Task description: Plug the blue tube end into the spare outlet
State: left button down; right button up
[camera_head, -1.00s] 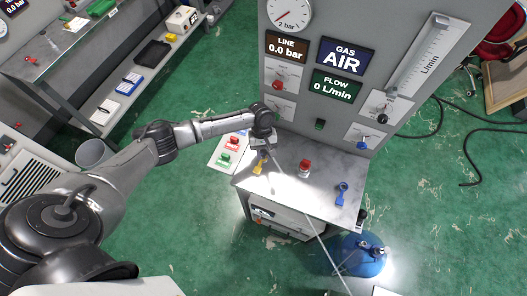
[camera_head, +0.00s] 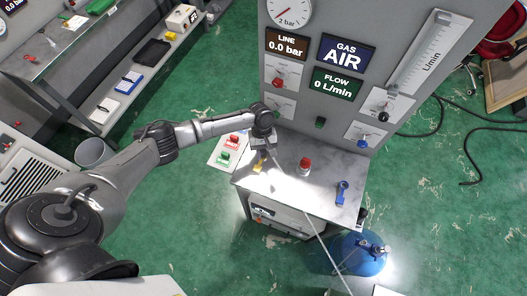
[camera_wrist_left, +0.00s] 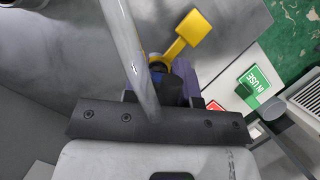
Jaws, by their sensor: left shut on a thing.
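My left gripper (camera_head: 268,152) is over the left part of the grey bench top, beside a yellow tag (camera_head: 258,162). It is shut on the tube end, where a little blue (camera_wrist_left: 158,67) shows near dark parts in the left wrist view. A pale tube (camera_head: 318,235) runs from the gripper down past the bench front; it crosses the wrist view (camera_wrist_left: 130,50). The yellow tag (camera_wrist_left: 188,34) lies just beyond the fingers there. The gripper hides the fitting under it, so I cannot tell whether the end is seated. A blue-tagged fitting (camera_head: 342,190) is at the bench's right. My right gripper is out of view.
A red knob (camera_head: 305,165) stands mid-bench. The grey panel (camera_head: 320,115) with gauge and displays rises behind. Green and red signs (camera_head: 229,147) lie left of the bench. A blue gas cylinder (camera_head: 362,258) stands on the floor at front right.

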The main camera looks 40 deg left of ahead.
pick_arm(q)
jog(key=shift+f, duration=0.6)
jog(key=shift+f, duration=0.15)
jog(key=shift+a+f, duration=0.15)
jog(key=shift+f, duration=0.1)
dwell(0.6)
